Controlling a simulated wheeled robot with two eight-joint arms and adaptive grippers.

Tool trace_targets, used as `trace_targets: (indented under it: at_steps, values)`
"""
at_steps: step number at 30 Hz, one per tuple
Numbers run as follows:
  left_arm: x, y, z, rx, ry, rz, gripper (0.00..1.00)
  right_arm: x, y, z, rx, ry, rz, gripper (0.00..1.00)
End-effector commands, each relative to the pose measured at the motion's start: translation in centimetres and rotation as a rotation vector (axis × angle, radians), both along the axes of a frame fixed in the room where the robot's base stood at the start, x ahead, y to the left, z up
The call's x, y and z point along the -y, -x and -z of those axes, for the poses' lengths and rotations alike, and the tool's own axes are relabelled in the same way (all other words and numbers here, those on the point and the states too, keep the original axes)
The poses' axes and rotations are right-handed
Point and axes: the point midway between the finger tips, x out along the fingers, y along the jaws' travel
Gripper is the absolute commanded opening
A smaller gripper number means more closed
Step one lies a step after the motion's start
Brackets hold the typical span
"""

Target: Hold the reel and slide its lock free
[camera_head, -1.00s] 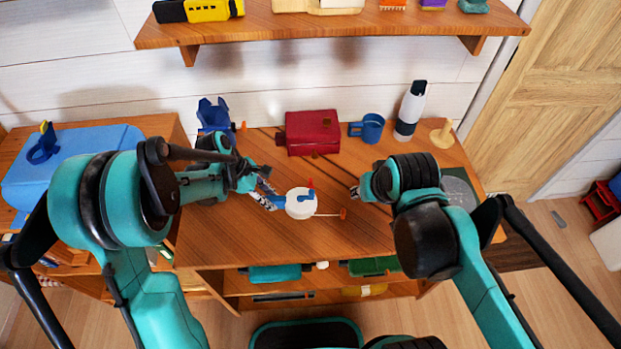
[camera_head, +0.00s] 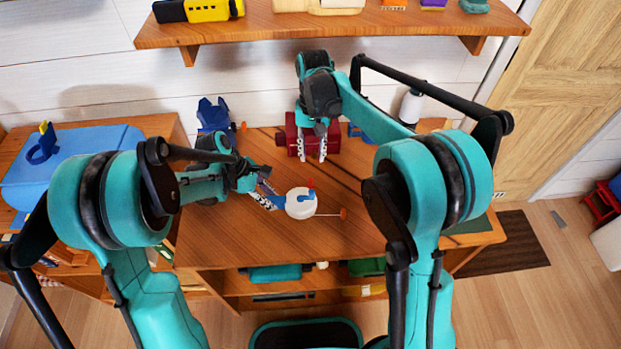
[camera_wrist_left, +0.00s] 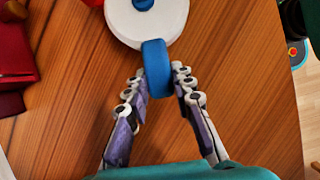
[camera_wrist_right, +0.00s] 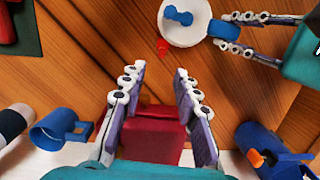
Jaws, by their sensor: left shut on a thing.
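The reel is a white disc (camera_head: 301,206) with a blue hub and a blue grip tab, lying on the wooden desk. A small red piece (camera_head: 311,183), perhaps its lock, shows at its far edge; it also shows in the right wrist view (camera_wrist_right: 162,47). A thin line runs from the reel to an orange end (camera_head: 343,213). My left gripper (camera_head: 272,202) is shut on the blue tab (camera_wrist_left: 156,68), at the reel's left side. My right gripper (camera_head: 312,155) is open and empty, pointing down beyond the reel, in front of the red box.
A red box (camera_head: 290,140) stands at the back of the desk. A blue mug (camera_wrist_right: 58,128) and a white bottle (camera_head: 411,106) are to its right, a dark blue object (camera_head: 214,115) to its left. Bare desk lies right of the reel.

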Motion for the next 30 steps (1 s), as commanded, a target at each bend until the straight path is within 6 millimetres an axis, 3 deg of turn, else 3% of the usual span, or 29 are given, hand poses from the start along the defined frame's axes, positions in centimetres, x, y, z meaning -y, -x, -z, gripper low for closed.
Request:
trace_targets:
  at_steps: [8,21,30]
  values:
    - [0.0,0.0,0.0,0.001,-0.002,0.000,0.00,-0.5,-0.3,1.8,-0.023,0.005,0.002,0.31]
    - [0.0,0.0,0.0,0.001,-0.001,0.000,0.00,-0.5,0.7,8.0,-0.022,0.004,0.002,0.31]
    - [0.0,0.0,0.0,0.001,-0.002,0.000,0.00,-0.6,1.0,10.4,-0.022,0.004,0.002,0.31]
